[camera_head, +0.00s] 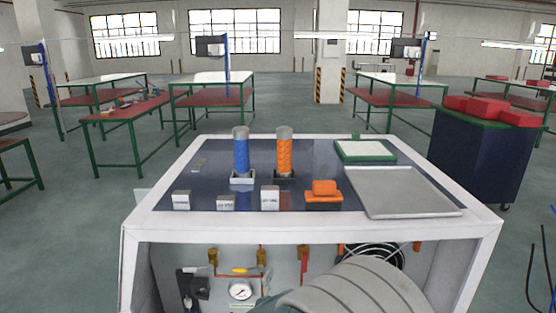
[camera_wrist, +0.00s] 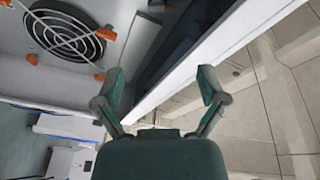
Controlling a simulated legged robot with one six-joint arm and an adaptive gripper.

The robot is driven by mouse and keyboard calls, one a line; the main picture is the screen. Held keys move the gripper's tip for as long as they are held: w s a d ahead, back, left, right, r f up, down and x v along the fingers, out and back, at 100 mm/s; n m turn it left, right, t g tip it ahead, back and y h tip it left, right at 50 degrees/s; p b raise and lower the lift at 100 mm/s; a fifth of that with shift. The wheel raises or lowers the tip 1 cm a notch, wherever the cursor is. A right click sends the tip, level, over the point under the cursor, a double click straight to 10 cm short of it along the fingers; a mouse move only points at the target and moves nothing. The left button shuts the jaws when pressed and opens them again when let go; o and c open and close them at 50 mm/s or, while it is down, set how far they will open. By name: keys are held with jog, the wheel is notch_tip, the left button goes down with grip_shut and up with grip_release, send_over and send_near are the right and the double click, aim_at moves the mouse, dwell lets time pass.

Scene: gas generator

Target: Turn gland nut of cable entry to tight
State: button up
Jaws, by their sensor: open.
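The gas generator (camera_head: 140,222) is a white-framed box with a dark top and an open front panel. I cannot make out the gland nut or the cable entry in either view. In the wrist view, my gripper (camera_wrist: 161,86) is open, with its two green fingers spread and nothing held between them. A white frame edge (camera_wrist: 205,62) runs diagonally behind the fingers. A round fan grille (camera_wrist: 66,38) with orange corner pieces lies to the upper left of the fingers. In the head view, my grey arm covers part of the front panel, and the gripper does not show.
A pressure gauge (camera_head: 240,290) and brass valves sit on the front panel. Blue (camera_head: 241,152) and orange (camera_head: 284,157) cylinders, an orange block (camera_head: 324,189) and a grey tray (camera_head: 402,191) rest on top. A dark cabinet (camera_head: 480,156) stands right. Tiled floor (camera_wrist: 262,90) shows beyond the edge.

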jog(key=s+d+r+n+g+y, duration=0.55)
jog(key=r+n+y, duration=0.25)
jog(key=n, duration=0.2)
jog(key=s+d+n+g+h, duration=0.1)
jog(key=s+d+n+g, duration=0.1)
jog(key=s+d, duration=0.3)
jog(key=s+d+n+g+h, duration=0.2)
jog(key=s+d+n+g, duration=0.1)
jog(key=s, duration=1.1)
jog(key=shift+d+f+g, duration=0.25)
jog(key=shift+d+g, duration=0.65)
jog(key=shift+g, duration=0.05)
